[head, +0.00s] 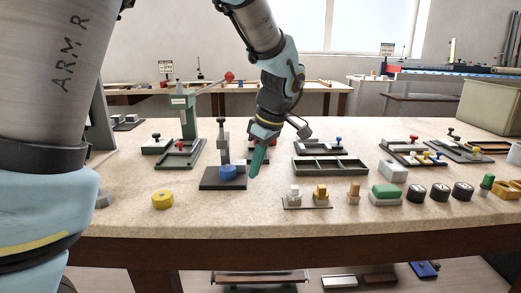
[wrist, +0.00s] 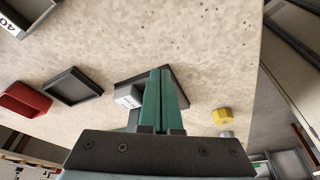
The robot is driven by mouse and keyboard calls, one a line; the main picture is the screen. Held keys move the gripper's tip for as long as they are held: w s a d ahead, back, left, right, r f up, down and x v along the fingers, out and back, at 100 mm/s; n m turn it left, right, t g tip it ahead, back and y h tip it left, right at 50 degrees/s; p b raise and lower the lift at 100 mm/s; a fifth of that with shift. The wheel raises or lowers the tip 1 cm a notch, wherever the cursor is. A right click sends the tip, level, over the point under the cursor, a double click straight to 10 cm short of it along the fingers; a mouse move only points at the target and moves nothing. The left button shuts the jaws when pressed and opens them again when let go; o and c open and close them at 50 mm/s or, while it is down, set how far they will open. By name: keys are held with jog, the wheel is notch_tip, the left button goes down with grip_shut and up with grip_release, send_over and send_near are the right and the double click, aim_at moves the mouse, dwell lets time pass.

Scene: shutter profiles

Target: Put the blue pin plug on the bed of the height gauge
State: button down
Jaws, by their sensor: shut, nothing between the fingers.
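The blue pin plug (head: 228,173) sits on the dark flat bed (head: 210,184) of the height gauge, in front of its upright post (head: 223,140). My gripper (head: 255,173) has green fingers, shut and empty, just to the right of the plug and apart from it in the picture. In the wrist view the shut fingers (wrist: 160,75) point out over the gauge, whose dark bed (wrist: 125,78) shows partly beside them. The grey top of the post (wrist: 128,98) is left of the fingers. The plug is hidden in the wrist view.
A yellow plug (head: 162,200) stands on the table to the left; it also shows in the wrist view (wrist: 222,116). A green stand (head: 187,115) is behind the gauge. A small rack with pale and amber pieces (head: 307,204) lies to the right. The front table strip is clear.

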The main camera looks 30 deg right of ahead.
aim_at(232, 169)
jog(key=shift+x, duration=1)
jog(key=shift+w+a+r+p, duration=0.1)
jog(key=shift+w+a+p, duration=0.15)
jog(key=shift+w+a, duration=0.25)
jog(key=shift+w+a+r+p, duration=0.1)
jog(key=shift+w+a+p, duration=0.15)
jog(key=shift+w, duration=0.35)
jog(key=shift+w+a+f, duration=0.1)
jog(key=shift+w+a, duration=0.25)
jog(key=shift+w, duration=0.2)
jog(key=shift+w, duration=0.1)
jog(key=shift+w+a, duration=0.7)
jog(key=shift+w, duration=0.25)
